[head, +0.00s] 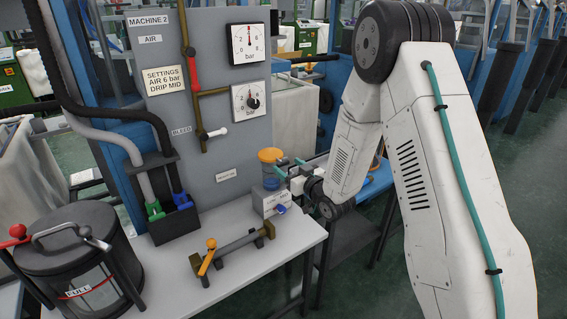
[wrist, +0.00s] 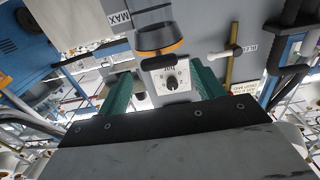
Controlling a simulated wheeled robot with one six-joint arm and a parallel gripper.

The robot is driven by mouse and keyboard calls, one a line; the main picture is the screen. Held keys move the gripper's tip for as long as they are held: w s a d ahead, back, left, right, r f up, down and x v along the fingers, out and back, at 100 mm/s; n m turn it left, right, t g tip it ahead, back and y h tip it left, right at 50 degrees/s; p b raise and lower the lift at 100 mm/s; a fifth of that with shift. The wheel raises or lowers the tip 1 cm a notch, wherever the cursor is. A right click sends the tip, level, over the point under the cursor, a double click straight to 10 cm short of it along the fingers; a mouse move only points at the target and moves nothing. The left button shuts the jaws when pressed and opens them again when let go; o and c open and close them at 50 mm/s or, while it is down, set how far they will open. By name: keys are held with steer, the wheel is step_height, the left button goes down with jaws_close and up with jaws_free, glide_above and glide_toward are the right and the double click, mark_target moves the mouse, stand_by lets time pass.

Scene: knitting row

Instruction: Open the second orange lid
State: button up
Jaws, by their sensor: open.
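An orange lid (head: 270,155) sits on a small jar at the right edge of the grey machine panel in the head view. My gripper (head: 283,169) is open, its teal fingers close beside the jar on the right. An orange rim (wrist: 161,52) on a dark and grey round part lies just beyond the dial. I cannot tell whether the fingers touch anything. A second lid is not clear.
A white shelf (head: 225,278) carries a black canister (head: 72,250) marked FULL and a pipe with an orange lever (head: 208,257). Gauges and hoses are on the grey panel (head: 215,150). A blue table (head: 377,187) stands behind my arm.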

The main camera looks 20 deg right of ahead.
mark_target(284, 163)
steer(key=shift+x, duration=2.15)
